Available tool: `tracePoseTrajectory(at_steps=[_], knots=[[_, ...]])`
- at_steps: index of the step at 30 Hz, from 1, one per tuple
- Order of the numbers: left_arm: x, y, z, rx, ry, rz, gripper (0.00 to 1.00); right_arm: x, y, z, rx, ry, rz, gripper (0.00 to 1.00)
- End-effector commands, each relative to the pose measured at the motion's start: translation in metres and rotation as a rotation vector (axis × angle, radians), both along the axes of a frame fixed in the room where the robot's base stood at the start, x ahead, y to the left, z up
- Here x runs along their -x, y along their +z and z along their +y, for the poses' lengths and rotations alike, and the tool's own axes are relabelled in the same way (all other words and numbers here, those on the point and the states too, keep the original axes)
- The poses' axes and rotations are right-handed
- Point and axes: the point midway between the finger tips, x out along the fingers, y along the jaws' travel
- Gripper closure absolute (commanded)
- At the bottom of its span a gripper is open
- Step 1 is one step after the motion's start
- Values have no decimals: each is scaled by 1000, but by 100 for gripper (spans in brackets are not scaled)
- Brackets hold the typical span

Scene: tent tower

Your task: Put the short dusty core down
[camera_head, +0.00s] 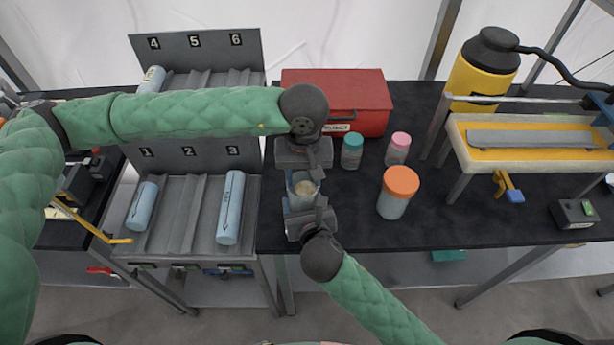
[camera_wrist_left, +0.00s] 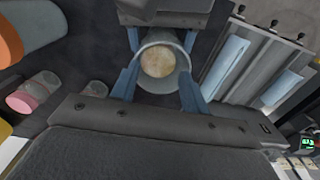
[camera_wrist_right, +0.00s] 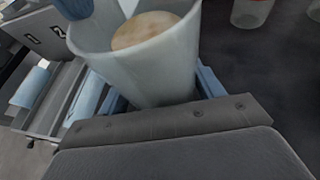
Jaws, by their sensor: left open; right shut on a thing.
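The short core (camera_head: 305,188) is a pale grey-blue cylinder with a tan, dusty-looking face inside its rim. It stands about upright between my two grippers, over the dark table near its left end. My right gripper (camera_head: 304,197) is shut on it from the front. My left gripper (camera_head: 304,179) is open at the back, with a blue finger on either side of the core. The core's face shows in the left wrist view (camera_wrist_left: 158,62), and its wall fills the middle of the right wrist view (camera_wrist_right: 150,65). Its lower end is hidden, so I cannot tell whether it touches the table.
Grey racks stand at the left; blue cores lie in slots 1 (camera_head: 143,206), 3 (camera_head: 230,208) and 4 (camera_head: 152,79). A red box (camera_head: 350,90), a teal-lidded jar (camera_head: 352,151), a pink-lidded jar (camera_head: 397,149) and an orange-lidded jar (camera_head: 397,192) stand right of the grippers.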

Motion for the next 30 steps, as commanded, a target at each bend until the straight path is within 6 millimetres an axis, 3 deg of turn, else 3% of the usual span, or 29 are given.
tracePoseTrajectory(at_steps=[1, 9, 15, 21, 30], knots=[[1, 7, 1, -3, -3, 0, 33, 0, -7, -1, 5, -3, 7, 56], [1, 67, -1, 3, -6, -5, 33, -1, -5, -3, 9, -6, 8, 56], [1, 97, -2, 4, -5, -5, 33, -2, -3, -3, 9, -7, 6, 56], [2, 110, -2, 5, -5, -4, 33, -2, -2, -3, 7, -7, 5, 56], [2, 112, -2, 6, -5, -5, 33, -2, -1, -4, 7, -7, 4, 56]])
